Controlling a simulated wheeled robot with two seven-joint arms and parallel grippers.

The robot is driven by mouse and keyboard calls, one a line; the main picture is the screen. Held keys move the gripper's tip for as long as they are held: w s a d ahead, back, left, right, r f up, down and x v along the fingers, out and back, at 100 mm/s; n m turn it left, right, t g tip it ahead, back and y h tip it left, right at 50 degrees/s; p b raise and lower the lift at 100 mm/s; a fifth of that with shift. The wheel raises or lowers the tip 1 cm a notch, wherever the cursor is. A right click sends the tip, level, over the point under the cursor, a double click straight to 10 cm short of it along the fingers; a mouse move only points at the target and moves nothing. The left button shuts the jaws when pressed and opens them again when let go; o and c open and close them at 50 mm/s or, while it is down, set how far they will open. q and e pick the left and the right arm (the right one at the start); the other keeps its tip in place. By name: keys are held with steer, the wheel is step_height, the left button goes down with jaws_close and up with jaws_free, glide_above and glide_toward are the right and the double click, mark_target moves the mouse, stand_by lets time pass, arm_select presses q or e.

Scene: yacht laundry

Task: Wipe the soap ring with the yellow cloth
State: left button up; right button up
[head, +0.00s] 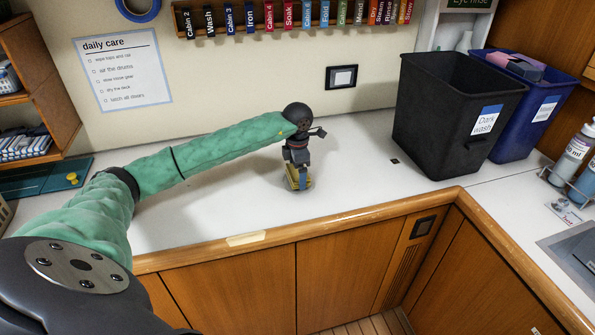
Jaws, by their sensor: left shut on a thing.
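My left arm reaches in from the left over the white counter (230,208). My left gripper (298,180) points down and is shut on the yellow cloth (309,183), which shows as a small yellow patch at and below the fingertips. The cloth is at or just above the counter surface; I cannot tell whether it touches. I do not see a soap ring; it may be hidden under the cloth or gripper. My right gripper is not in view.
A black bin (445,115) labelled "Dark wash" and a blue bin (530,108) stand at the right. Bottles (570,158) sit in a rack at the right edge. A teal mat (40,178) lies at the left. The counter between gripper and black bin is mostly clear.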

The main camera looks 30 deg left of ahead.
arm_select(q)
steer(key=shift+f+b, duration=0.7)
steer(key=shift+f, duration=0.05)
stand_by(0.5)
